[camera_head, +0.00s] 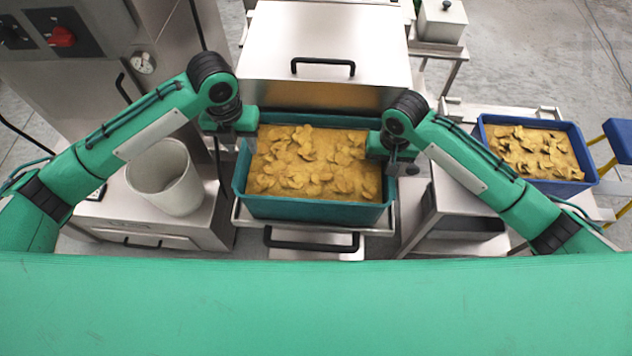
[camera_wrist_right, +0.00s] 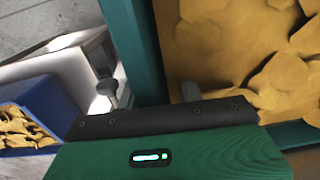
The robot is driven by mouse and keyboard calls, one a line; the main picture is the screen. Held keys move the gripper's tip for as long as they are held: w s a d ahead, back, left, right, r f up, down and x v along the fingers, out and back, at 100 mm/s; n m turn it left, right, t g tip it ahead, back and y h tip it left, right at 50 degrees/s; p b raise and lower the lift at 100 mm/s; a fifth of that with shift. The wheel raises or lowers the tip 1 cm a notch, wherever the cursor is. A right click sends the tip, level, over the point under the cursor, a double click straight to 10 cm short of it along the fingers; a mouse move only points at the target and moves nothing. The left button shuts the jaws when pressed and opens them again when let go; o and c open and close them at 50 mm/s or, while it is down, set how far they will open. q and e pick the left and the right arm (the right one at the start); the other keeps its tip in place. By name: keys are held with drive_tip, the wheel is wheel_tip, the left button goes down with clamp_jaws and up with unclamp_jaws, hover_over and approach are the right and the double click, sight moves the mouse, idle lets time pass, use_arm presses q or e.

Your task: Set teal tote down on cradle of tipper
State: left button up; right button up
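The teal tote (camera_head: 310,210), full of yellow-brown chips, is in the middle of the head view, level or nearly so. My left gripper (camera_head: 243,130) is shut on its left rim. My right gripper (camera_head: 388,152) is shut on its right rim; in the right wrist view the teal wall (camera_wrist_right: 134,45) runs between its fingers (camera_wrist_right: 150,95). Below the tote, a steel tray-like ledge (camera_head: 275,226), apparently the tipper's cradle, shows along the front. The tote hides most of it, and I cannot tell whether they touch.
A steel hood with a black handle (camera_head: 322,62) stands just behind the tote. A blue tote of chips (camera_head: 590,165) sits at the right, near a yellow-legged blue stool (camera_head: 622,138). A pale bucket (camera_head: 165,180) stands on a steel unit at the left. A front black handle (camera_head: 310,243) projects below.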

use_arm(q)
wheel_tip(320, 180, up, 4)
use_arm(e)
drive_tip(key=shift+r, duration=0.1)
drive_tip(key=r, duration=1.1)
drive_tip(key=shift+d+r, duration=0.25)
drive_tip(key=shift+r, duration=0.15)
